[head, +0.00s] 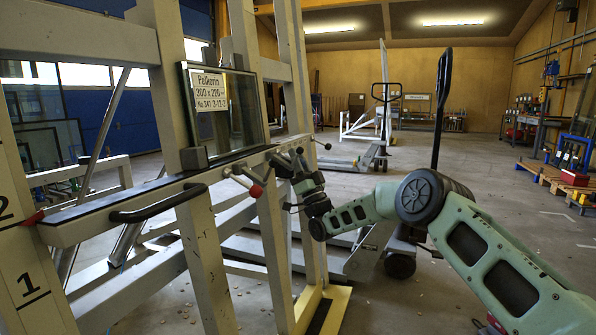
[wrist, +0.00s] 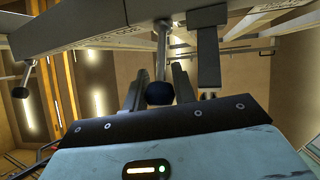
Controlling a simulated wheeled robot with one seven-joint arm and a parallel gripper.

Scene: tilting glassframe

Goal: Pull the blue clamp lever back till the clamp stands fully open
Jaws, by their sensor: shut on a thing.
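In the wrist view the clamp lever is a short metal rod with a dark blue ball knob (wrist: 160,93), hanging from the underside of the pale beam as pictured. My gripper (wrist: 159,84) has a dark finger on each side of the knob and is shut on it. In the head view my gripper (head: 288,163) is at the right end of the frame's beam and hides the blue knob. The clamp's own jaw cannot be made out clearly, so its opening angle is not clear.
A glass pane (head: 233,110) with a paper label stands on the tilting frame's ledge (head: 150,197). A red-knobbed lever (head: 255,191) is just left of my gripper. A black handle bar (head: 158,206) sticks out in front.

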